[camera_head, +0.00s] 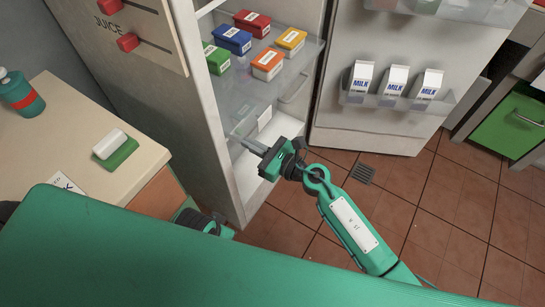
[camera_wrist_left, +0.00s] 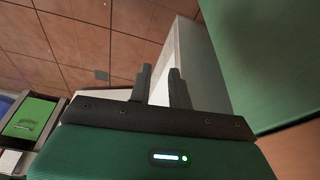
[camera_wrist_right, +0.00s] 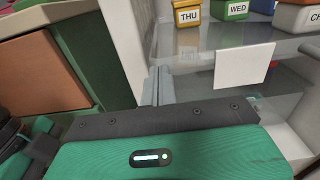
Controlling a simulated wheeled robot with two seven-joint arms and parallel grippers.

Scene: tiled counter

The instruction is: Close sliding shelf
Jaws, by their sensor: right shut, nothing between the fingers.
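A clear sliding shelf (camera_head: 242,82) in the open fridge carries several coloured boxes, red, blue, yellow, orange and green. In the right wrist view the shelf (camera_wrist_right: 190,60) shows close ahead, with a white label (camera_wrist_right: 243,65) near its front. My right gripper (camera_head: 243,141) is shut and empty, low at the left side of the fridge opening. Its fingertips (camera_wrist_right: 156,78) are close to the shelf's left front corner; I cannot tell whether they touch it. My left gripper (camera_wrist_left: 159,75) is open and empty, pointing toward a pale panel edge above the floor; it is mostly hidden in the head view.
The fridge door (camera_head: 415,50) stands open at the right, with milk cartons (camera_head: 394,84) in its rack. A counter (camera_head: 60,135) at the left holds a bottle (camera_head: 20,95) and a white block on a green base. Tiled floor (camera_head: 430,210) is clear at the right.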

